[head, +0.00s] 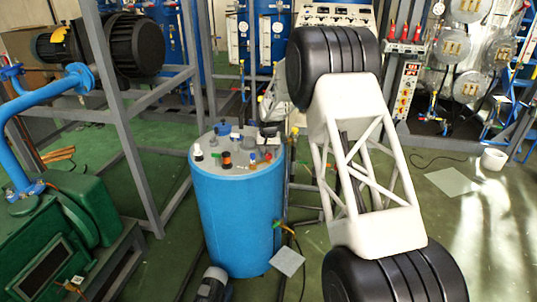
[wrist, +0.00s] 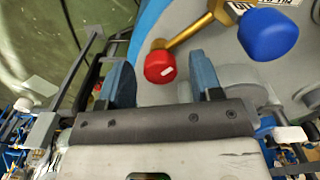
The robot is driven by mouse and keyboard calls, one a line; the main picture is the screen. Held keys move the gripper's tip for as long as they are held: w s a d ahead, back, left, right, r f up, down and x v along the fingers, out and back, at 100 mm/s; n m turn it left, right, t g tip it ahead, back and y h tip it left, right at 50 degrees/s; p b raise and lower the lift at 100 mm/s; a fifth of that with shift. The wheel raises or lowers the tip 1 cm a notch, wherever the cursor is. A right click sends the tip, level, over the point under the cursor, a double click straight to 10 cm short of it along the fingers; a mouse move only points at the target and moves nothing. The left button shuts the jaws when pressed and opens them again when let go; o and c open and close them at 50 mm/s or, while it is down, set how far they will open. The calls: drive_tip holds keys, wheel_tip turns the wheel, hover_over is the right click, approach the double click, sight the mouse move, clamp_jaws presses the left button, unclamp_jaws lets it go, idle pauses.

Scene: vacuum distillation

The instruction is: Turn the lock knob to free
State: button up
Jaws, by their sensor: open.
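In the wrist view a red knob (wrist: 160,68) sits on the end of a brass-coloured stem, in the space between the fingers as seen from this camera. My gripper (wrist: 158,62) is open, with its two blue-grey fingers apart; no grip on the knob shows. A larger blue knob (wrist: 268,35) with a brass fitting is to the upper right. I cannot tell which of the two is the lock knob. In the head view the blue drum-shaped vessel (head: 236,218) carries several small fittings on its grey lid (head: 208,167). My gripper cannot be made out there.
A grey metal frame (head: 122,130) and a green machine (head: 60,240) stand left of the vessel. A control panel with red parts (head: 404,45) is at the back right. A white pot (head: 494,159) stands on the floor. Open green floor lies at the right.

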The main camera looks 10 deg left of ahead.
drive_tip(key=c, duration=0.9)
drive_tip(key=shift+n, duration=0.5)
drive_tip(key=n, duration=0.3)
drive_tip(key=shift+n, duration=0.3)
drive_tip(key=n, duration=1.3)
drive_tip(key=shift+n, duration=0.3)
